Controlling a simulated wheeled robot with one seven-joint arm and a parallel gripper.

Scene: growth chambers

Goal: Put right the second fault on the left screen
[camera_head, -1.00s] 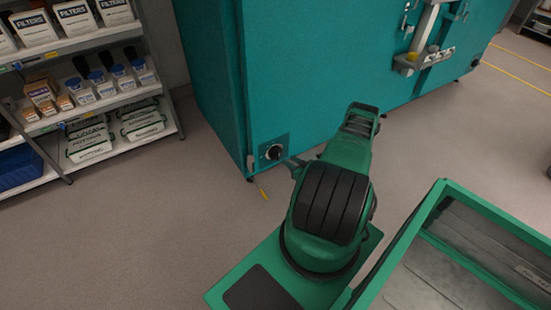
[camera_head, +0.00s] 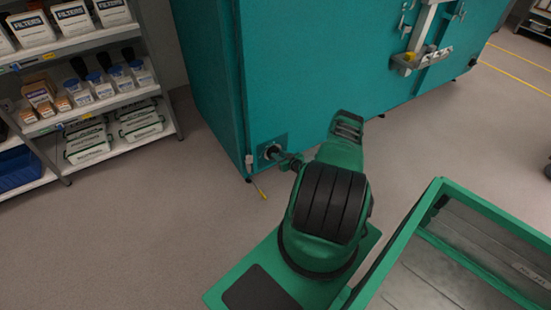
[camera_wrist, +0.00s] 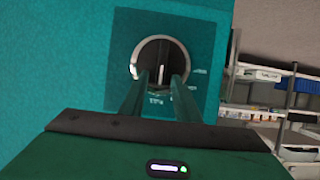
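A round dial (camera_head: 272,151) with a metal rim sits on a dark square plate low on the teal chamber's front. In the wrist view the dial (camera_wrist: 162,50) shows a dark face with a thin upright grip at its middle. My gripper (camera_wrist: 160,76) is right in front of it, its two fingers apart, one on each side of the thin grip. I cannot tell whether they touch it. In the head view my gripper (camera_head: 284,160) is at the dial and partly covers it. Small lettering beside and below the dial is too blurred to read. No screen shows.
The teal chamber (camera_head: 320,70) has a latch bar (camera_head: 422,45) on its front. A shelf rack (camera_head: 100,105) with filter boxes and bottles stands at left. A green-rimmed tray (camera_head: 400,240) is at lower right. Floor at left is clear.

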